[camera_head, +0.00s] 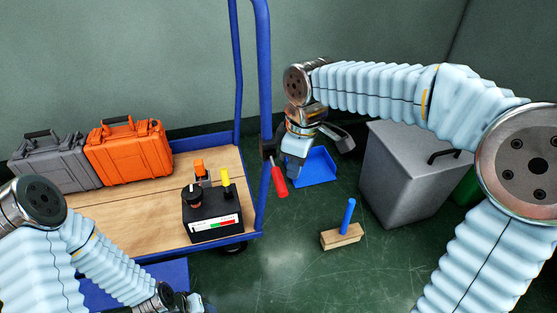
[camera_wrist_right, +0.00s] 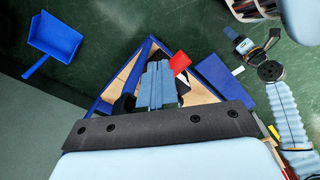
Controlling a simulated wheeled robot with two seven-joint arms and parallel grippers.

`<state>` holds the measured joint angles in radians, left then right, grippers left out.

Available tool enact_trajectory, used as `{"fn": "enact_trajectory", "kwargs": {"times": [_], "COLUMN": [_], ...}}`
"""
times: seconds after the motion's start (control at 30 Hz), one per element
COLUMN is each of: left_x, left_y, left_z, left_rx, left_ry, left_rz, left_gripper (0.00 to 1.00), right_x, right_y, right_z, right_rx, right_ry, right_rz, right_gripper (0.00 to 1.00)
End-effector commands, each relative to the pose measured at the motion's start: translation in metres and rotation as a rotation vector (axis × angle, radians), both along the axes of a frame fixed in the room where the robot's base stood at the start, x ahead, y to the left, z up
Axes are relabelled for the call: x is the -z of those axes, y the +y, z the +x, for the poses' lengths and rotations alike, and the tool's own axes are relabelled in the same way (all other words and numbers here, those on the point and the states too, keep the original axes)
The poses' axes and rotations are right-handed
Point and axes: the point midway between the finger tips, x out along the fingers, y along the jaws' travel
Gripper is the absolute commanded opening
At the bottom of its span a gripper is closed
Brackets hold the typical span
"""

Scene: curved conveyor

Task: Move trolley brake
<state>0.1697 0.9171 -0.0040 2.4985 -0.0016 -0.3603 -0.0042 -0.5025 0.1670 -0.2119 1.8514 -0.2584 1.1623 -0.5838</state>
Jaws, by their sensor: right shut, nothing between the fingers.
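The blue trolley (camera_head: 262,100) has a wooden deck and stands on the left in the head view. Its brake lever with a red handle (camera_head: 279,181) hangs beside the blue upright. My left gripper (camera_head: 178,300) is low at the bottom edge, partly cut off.
An orange case (camera_head: 130,150), a grey case (camera_head: 55,165) and a black control box (camera_head: 212,212) sit on the deck. A blue dustpan (camera_head: 316,168), a brush (camera_head: 342,236) and a grey bin (camera_head: 405,175) stand on the green floor to the right.

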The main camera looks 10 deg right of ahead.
Motion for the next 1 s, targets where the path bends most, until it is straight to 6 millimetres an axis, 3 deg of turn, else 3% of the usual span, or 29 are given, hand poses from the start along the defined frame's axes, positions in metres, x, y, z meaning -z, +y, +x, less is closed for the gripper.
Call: {"fn": "enact_trajectory", "kwargs": {"times": [0.37,0.47,0.8,1.0], "left_x": [-0.002,-0.006,-0.025,-0.031], "left_y": [-0.003,-0.002,0.000,0.000], "left_z": [-0.001,-0.001,0.000,0.000], "left_rx": [0.004,0.003,0.000,0.000], "left_ry": [0.004,0.004,0.000,-0.001], "left_rz": [-0.007,-0.005,0.000,0.001], "left_gripper": [0.43,0.43,0.43,0.43], "right_x": [-0.003,-0.018,-0.095,-0.126], "right_y": [0.000,-0.001,-0.008,-0.011], "right_z": [0.000,-0.001,-0.005,-0.007], "right_rx": [-0.001,-0.001,-0.001,-0.001], "right_ry": [0.000,-0.002,-0.002,0.000], "right_rz": [0.000,0.001,0.001,0.000], "right_gripper": [0.00,0.00,0.00,0.00]}}
